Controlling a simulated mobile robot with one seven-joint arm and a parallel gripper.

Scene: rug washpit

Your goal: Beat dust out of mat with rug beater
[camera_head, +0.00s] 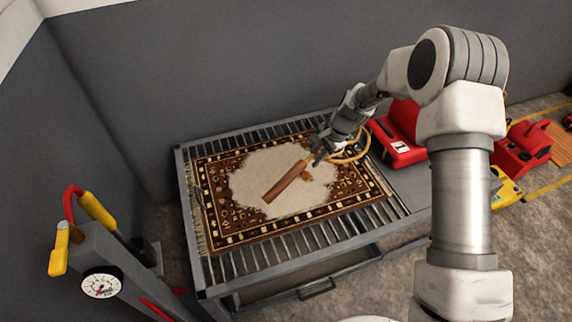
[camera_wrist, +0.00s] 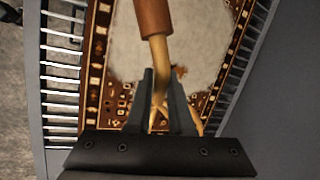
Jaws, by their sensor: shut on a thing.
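The brown patterned mat (camera_head: 225,227) lies flat on a slatted metal table, with a large pale dusty patch (camera_head: 250,180) over its middle. My gripper (camera_head: 317,157) is above the mat's right part, shut on the rug beater (camera_head: 286,183). Its brown wooden handle points to the lower left over the pale patch, and its cane loop shows on the right behind my gripper. In the wrist view my fingers (camera_wrist: 162,88) close around the beater's thin cane neck, just below the handle (camera_wrist: 153,17). Whether the beater touches the mat I cannot tell.
The slatted table (camera_head: 220,264) has a drawer handle at its front. A red case (camera_head: 397,142) stands at its right end. A post with a pressure gauge (camera_head: 101,285) and a red-yellow hose stands at the front left. Grey walls rise behind and left. Red machines (camera_head: 521,148) stand right.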

